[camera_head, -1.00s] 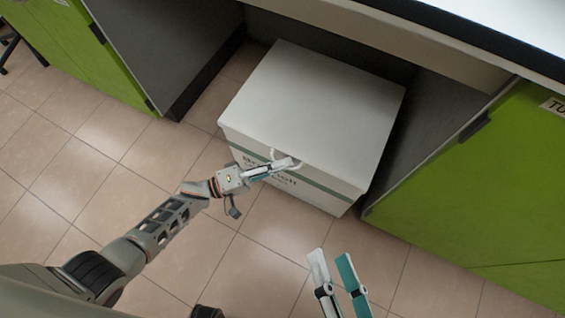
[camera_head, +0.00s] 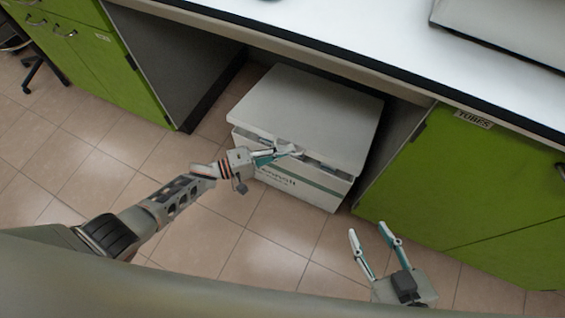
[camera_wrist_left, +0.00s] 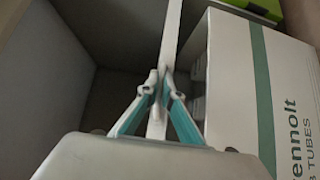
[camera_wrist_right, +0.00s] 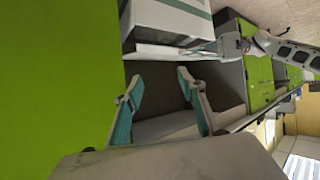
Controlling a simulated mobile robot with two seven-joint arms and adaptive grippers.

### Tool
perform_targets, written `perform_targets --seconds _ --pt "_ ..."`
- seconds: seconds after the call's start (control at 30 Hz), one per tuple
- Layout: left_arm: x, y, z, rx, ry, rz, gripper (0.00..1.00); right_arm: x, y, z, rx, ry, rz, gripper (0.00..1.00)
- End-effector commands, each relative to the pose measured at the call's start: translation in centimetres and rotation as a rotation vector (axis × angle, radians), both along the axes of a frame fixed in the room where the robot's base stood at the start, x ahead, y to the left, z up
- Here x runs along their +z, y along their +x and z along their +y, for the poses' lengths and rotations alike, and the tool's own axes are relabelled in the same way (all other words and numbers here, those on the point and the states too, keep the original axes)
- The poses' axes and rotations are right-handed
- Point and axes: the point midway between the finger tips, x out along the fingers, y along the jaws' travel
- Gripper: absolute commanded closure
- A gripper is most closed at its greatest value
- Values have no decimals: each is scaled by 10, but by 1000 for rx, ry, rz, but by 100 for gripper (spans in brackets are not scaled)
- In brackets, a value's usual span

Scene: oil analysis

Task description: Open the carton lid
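The white carton (camera_head: 318,188) with a green stripe stands on the floor in the recess under the bench. Its lid (camera_head: 310,110) is raised at the front, and a dark gap with some contents shows between lid and front wall. My left gripper (camera_head: 292,152) is at the lid's front edge. In the left wrist view its fingers (camera_wrist_left: 164,92) are closed together on the lid's thin edge (camera_wrist_left: 172,40), with the carton wall (camera_wrist_left: 235,80) to the right. My right gripper (camera_head: 372,236) is open and empty, in front of the carton to the right. It also shows open in the right wrist view (camera_wrist_right: 162,88).
A green cabinet labelled TUBES (camera_head: 470,180) stands right of the recess, and another green cabinet (camera_head: 85,50) stands left. The white bench top (camera_head: 370,35) overhangs the carton. The tiled floor (camera_head: 250,250) in front is clear.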

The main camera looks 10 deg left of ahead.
Motion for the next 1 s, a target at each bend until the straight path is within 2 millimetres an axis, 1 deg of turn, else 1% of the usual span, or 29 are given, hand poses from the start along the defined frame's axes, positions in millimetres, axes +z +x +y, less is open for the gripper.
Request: perform_targets --seconds 0.03,0.23,0.6,0.8,0.9,1.0 --pt "25 9 1 0 9 -4 100 8 3 -7 2 -27 -12 60" --pt "52 15 -2 0 8 8 100 -6 -7 -31 4 -110 29 60" --pt "110 38 -11 0 6 10 100 -4 -11 -39 -12 -125 37 60" --pt "134 52 -15 1 6 14 100 -4 -13 -42 -18 -130 43 60" --pt "141 57 -17 1 7 16 100 -5 -13 -43 -19 -132 46 60" --pt "144 59 -18 1 6 19 100 -7 -14 -44 -19 -134 49 60"
